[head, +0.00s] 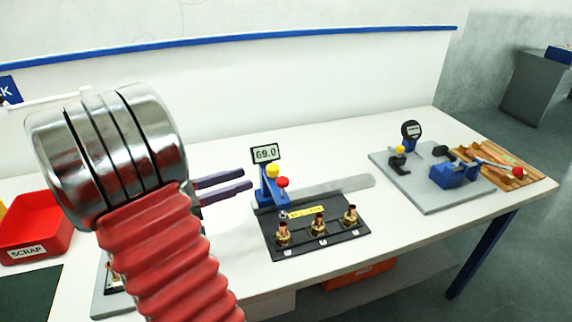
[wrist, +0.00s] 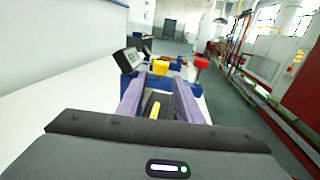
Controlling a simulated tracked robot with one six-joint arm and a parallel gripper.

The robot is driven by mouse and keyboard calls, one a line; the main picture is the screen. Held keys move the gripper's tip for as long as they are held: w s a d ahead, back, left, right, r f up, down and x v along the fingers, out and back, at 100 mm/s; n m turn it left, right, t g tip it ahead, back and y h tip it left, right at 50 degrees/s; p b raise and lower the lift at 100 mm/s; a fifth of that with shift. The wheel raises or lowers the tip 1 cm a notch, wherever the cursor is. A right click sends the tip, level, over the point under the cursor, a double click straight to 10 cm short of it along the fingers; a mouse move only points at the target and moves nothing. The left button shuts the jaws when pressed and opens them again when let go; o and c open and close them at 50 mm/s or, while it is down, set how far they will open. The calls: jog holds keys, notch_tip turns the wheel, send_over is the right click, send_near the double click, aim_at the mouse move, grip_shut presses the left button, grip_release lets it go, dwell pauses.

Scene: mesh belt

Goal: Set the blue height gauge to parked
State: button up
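The blue height gauge (head: 268,192) stands on the white bench in the middle of the head view, with a display (head: 266,153) reading 69.0. A yellow knob (head: 272,171) and a red knob (head: 282,182) sit on it. A flat metal bar (head: 335,187) runs to the right from it. In the wrist view its display (wrist: 128,60), yellow knob (wrist: 160,67) and red knob (wrist: 201,63) show just beyond the fingertips. My gripper (head: 247,180) has two purple fingers, apart and empty, just left of the gauge. It also shows in the wrist view (wrist: 160,82).
A black plate (head: 330,236) with several brass fittings lies in front of the gauge. A grey plate (head: 437,201) with a dial gauge (head: 411,131) and blue clamp (head: 452,175) stands at right, beside a wooden tray (head: 498,166). A red SCRAP bin (head: 32,222) is at left.

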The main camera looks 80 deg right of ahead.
aim_at(278, 167)
jog(key=x, duration=1.3)
jog(key=shift+s+d, duration=0.2)
jog(key=shift+s, duration=0.1)
grip_shut()
dwell(0.3)
jog(key=shift+w+d, duration=0.1)
jog(key=shift+d, duration=0.05)
